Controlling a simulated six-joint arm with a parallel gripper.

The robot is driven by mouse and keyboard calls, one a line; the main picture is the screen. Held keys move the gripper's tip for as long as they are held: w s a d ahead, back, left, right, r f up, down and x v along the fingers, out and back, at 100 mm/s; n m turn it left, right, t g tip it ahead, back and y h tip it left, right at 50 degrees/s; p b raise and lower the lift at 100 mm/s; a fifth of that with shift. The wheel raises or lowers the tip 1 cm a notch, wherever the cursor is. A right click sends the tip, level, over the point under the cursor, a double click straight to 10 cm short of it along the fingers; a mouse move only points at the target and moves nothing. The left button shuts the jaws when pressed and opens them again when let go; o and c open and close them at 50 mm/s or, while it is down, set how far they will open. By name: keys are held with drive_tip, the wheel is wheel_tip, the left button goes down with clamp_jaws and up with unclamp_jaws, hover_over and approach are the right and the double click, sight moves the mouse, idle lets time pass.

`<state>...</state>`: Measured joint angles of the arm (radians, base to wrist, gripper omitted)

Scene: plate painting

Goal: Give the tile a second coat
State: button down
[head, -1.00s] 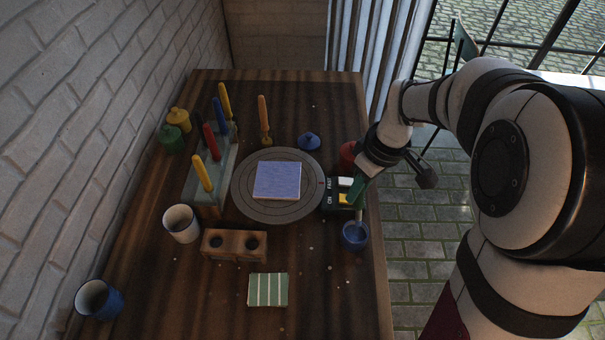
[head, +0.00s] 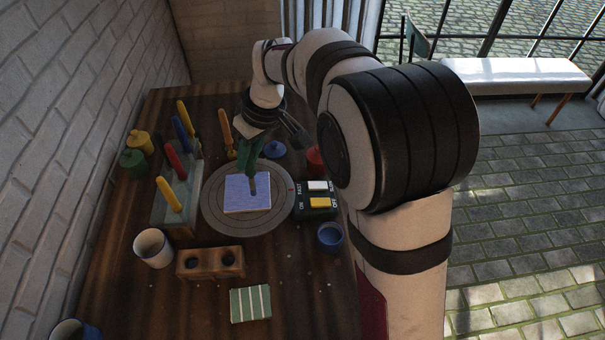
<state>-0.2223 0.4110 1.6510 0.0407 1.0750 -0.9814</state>
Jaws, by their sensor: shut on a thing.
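A square pale blue-violet tile (head: 235,194) lies on the round grey turntable (head: 216,222). My gripper (head: 256,146) is shut on a green brush (head: 253,165), held almost upright with its bristles down. The bristle end overlaps the right part of the tile; whether it touches the surface I cannot tell. A small blue cup (head: 330,237) stands open at the right front of the turntable. The control box (head: 309,208) with a white and a yellow switch stands at the turntable's right side.
A rack (head: 183,210) with yellow, blue and red brushes stands left of the turntable. An orange brush (head: 226,129) stands behind it. A white cup (head: 153,249), a wooden block with holes (head: 210,263) and a green striped cloth (head: 250,304) are in front. My arm covers the right side.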

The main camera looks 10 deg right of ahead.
drive_tip(key=a+r, duration=0.2)
drive_tip(key=a, duration=0.5)
drive_tip(key=shift+y, duration=0.4)
drive_tip(key=shift+w+d+f, duration=0.1)
drive_tip(key=shift+w+f, duration=0.1)
drive_tip(key=shift+f, duration=1.3)
drive_tip(key=shift+w+d+f, duration=0.1)
drive_tip(key=shift+w+f, duration=0.1)
drive_tip(key=shift+f, duration=1.25)
drive_tip(key=shift+f, duration=0.85)
drive_tip(key=shift+d, duration=0.1)
drive_tip(key=w+d, duration=0.1)
drive_tip(key=d, duration=0.9)
drive_tip(key=shift+w+d, duration=0.15)
drive_tip(key=shift+w, duration=0.2)
